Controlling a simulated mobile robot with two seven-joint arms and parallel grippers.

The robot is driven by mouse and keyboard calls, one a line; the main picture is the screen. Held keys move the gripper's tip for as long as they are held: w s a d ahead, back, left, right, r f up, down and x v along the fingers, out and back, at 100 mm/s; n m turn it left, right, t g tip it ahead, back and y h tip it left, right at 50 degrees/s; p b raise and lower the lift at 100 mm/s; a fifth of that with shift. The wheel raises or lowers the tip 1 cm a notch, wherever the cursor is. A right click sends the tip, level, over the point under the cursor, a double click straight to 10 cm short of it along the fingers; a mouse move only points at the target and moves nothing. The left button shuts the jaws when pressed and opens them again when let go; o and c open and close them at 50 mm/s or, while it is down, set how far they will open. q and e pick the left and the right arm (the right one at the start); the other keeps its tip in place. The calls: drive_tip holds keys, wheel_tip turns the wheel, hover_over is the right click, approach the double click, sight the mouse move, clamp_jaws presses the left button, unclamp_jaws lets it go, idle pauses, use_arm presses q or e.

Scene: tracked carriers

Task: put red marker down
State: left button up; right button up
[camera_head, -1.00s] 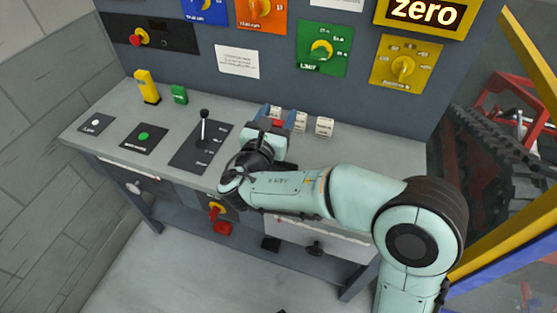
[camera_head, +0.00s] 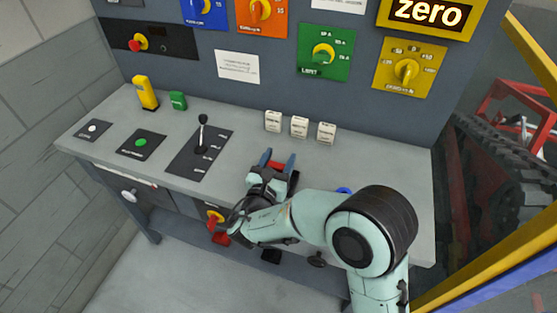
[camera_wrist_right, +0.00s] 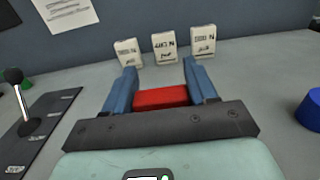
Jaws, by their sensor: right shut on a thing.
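The red marker (camera_wrist_right: 160,97) is a small red block between the two blue fingers of my right gripper (camera_wrist_right: 160,85) in the right wrist view. My right gripper (camera_head: 278,162) is shut on it, over the grey desk top (camera_head: 240,140). In the head view only a little of the red marker (camera_head: 276,165) shows between the fingers. I cannot tell whether its underside touches the desk. My left gripper is not in view.
Three white labelled blocks (camera_head: 299,127) stand beyond the gripper near the back panel. A black lever (camera_head: 203,135) is to the left, with a yellow block (camera_head: 146,93) and a green block (camera_head: 178,100) farther left. A blue round object (camera_wrist_right: 311,108) is to the right.

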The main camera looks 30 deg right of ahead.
drive_tip(key=shift+f, duration=0.1)
drive_tip(key=o, duration=1)
drive_tip(key=shift+o, duration=0.2)
drive_tip(key=shift+a+r, duration=0.1)
drive_tip(key=shift+r, duration=0.1)
drive_tip(key=v, duration=1.2)
drive_tip(key=shift+p, duration=0.35)
drive_tip(key=shift+f, duration=0.1)
drive_tip(key=shift+s, duration=0.1)
